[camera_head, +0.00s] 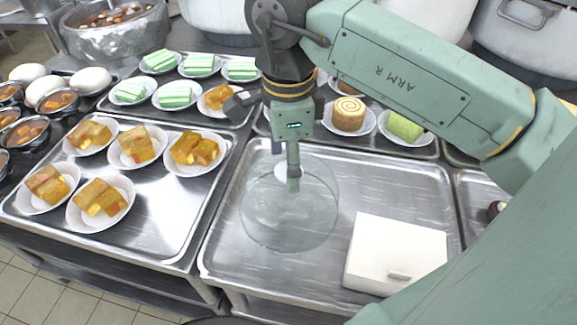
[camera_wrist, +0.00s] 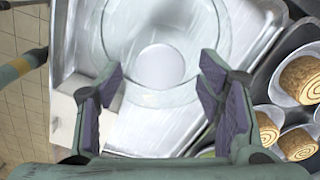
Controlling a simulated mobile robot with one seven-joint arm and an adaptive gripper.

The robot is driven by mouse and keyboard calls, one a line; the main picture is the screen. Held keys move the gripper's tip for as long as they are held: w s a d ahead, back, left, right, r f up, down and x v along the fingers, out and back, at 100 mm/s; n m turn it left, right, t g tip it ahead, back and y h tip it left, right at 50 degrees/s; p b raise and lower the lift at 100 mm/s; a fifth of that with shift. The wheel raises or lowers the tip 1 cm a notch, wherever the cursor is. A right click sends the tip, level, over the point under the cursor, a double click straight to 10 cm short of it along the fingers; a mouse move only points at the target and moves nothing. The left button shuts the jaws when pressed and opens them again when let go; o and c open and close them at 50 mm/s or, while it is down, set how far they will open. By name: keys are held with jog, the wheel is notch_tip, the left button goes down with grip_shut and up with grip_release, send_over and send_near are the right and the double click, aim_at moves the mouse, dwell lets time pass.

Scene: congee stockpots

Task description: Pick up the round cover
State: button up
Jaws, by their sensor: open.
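The round cover (camera_head: 290,222) is a clear, see-through dome with a pale round knob on top. It rests on the metal tray in the head view, left of the white box. In the wrist view the cover (camera_wrist: 160,100) shows as a wide clear ring around the pale knob. My gripper (camera_head: 287,168) is right over the cover, pointing down at the knob. In the wrist view the purple-padded fingers of my gripper (camera_wrist: 161,68) are spread apart, with the knob showing between them. I cannot tell how far the fingertips are from the knob.
A white box (camera_head: 396,252) sits on the same tray (camera_head: 235,262), right of the cover. Plates of cakes (camera_head: 136,146) fill the trays to the left. A swirl roll (camera_head: 349,115) and a green cake (camera_head: 406,126) stand behind. Large pots line the back.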

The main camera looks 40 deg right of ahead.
jog(key=shift+f, duration=0.75)
jog(key=shift+c, duration=0.3)
grip_shut()
